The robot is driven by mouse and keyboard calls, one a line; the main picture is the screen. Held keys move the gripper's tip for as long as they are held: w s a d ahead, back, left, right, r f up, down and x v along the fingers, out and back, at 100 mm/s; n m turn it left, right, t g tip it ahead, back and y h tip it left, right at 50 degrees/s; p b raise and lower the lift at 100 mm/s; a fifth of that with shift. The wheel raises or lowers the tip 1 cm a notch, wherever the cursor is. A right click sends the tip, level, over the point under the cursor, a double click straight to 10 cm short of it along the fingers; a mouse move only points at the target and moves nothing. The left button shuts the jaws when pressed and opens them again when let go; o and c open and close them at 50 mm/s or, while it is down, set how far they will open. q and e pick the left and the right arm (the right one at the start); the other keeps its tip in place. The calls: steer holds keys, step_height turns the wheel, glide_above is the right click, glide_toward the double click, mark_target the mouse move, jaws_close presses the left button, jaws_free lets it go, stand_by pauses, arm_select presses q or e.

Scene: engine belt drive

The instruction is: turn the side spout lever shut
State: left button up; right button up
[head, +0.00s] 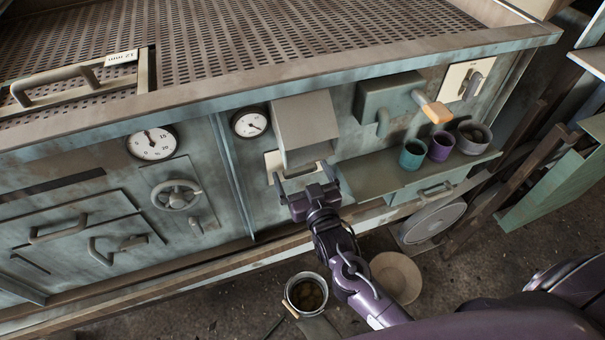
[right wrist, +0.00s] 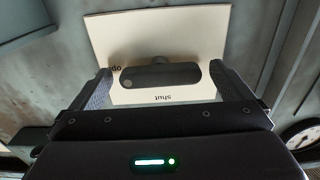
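My right gripper (head: 304,177) is open at a cream plate (head: 274,163) below a grey hood on the machine front. In the right wrist view, a dark rounded lever (right wrist: 162,76) lies crosswise on this plate (right wrist: 195,35). It is between the two fingers (right wrist: 162,90), with a small gap at each end. The word "shut" is upside down below the lever; part of "open" shows by its left end. In the head view the gripper and hood hide this lever. A second cream plate with a grey lever (head: 472,83) is at the upper right. My left gripper is not in view.
The grey hood (head: 307,127) hangs just above my right gripper. To the right are a teal spout box (head: 386,100) with a wooden-tipped handle (head: 434,108) and a shelf (head: 375,177) with several cups. A dial (head: 250,122) is to the left. A bucket (head: 306,292) stands below.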

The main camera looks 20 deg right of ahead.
steer(key=c, duration=1)
steer(key=n+p, duration=0.2)
steer(key=n, duration=0.1)
steer(key=shift+r+p, duration=0.15)
steer(key=shift+p, duration=0.15)
steer(key=n+p, duration=0.3)
steer(key=n, duration=0.2)
steer(key=shift+n, duration=0.3)
steer(key=n+p, duration=0.2)
steer(key=n, duration=0.3)
steer(key=shift+p, duration=0.35)
steer(key=shift+n+p, duration=0.7)
steer(key=shift+n, duration=1.3)
steer(key=shift+f, duration=0.2)
